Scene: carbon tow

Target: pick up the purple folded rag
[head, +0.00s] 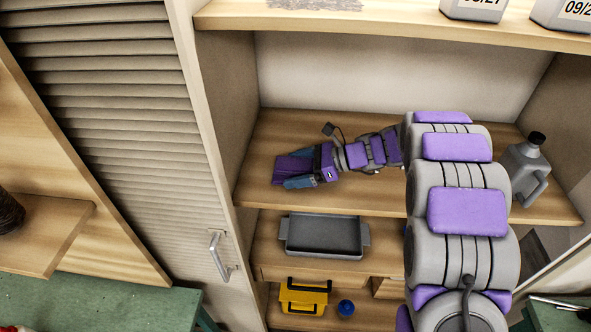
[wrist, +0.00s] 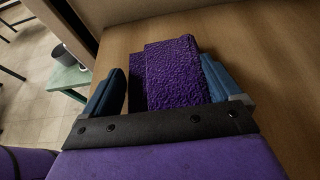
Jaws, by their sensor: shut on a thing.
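The purple folded rag (wrist: 178,72) lies between the two blue fingers of my gripper (wrist: 163,85) in the wrist view. It has a rough, textured surface and a folded layer shows at its left side. In the wrist view a gap shows between the left finger and the rag, while the right finger is close against it. In the head view my gripper (head: 297,175) is at the left part of the middle wooden shelf, with the purple rag (head: 291,168) between its fingers. My gripper is shut on the rag. Whether the rag touches the shelf is hard to tell.
The wooden shelf (head: 350,195) is mostly bare. A grey jug (head: 525,165) stands at its right end. Below are a grey tray (head: 322,236), a yellow toolbox (head: 303,297) and a blue ball-like item (head: 346,308). The cabinet's left wall (head: 225,100) is close to my gripper.

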